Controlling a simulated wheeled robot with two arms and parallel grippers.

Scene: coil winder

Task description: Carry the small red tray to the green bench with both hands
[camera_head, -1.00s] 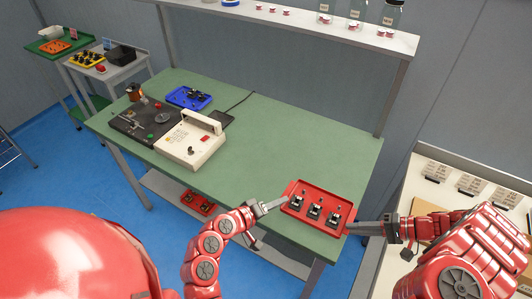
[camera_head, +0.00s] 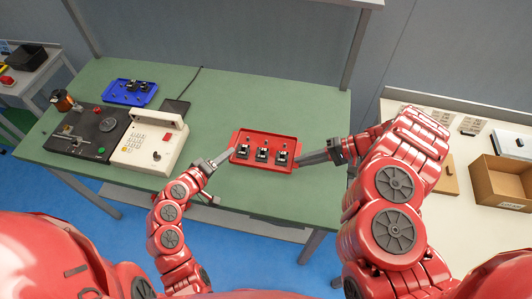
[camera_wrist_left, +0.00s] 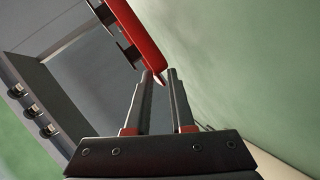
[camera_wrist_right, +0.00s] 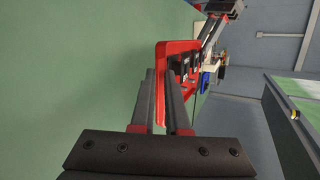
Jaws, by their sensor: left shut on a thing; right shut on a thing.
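The small red tray (camera_head: 266,137) is over the front part of the green bench (camera_head: 215,100), carrying several black parts in a row. I cannot tell whether it touches the bench top. My left gripper (camera_head: 230,154) is shut on the tray's left edge. My right gripper (camera_head: 298,161) is shut on its right edge. The left wrist view shows a red edge of the tray (camera_wrist_left: 140,40) at the fingertips (camera_wrist_left: 158,78). The right wrist view shows the tray (camera_wrist_right: 166,62) at the fingertips (camera_wrist_right: 158,75), with the black parts in it.
A beige and black winder machine (camera_head: 150,148) and a blue tray (camera_head: 130,92) stand on the bench's left. A white side table (camera_head: 460,190) with a cardboard box (camera_head: 502,180) is at right. The bench middle is clear.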

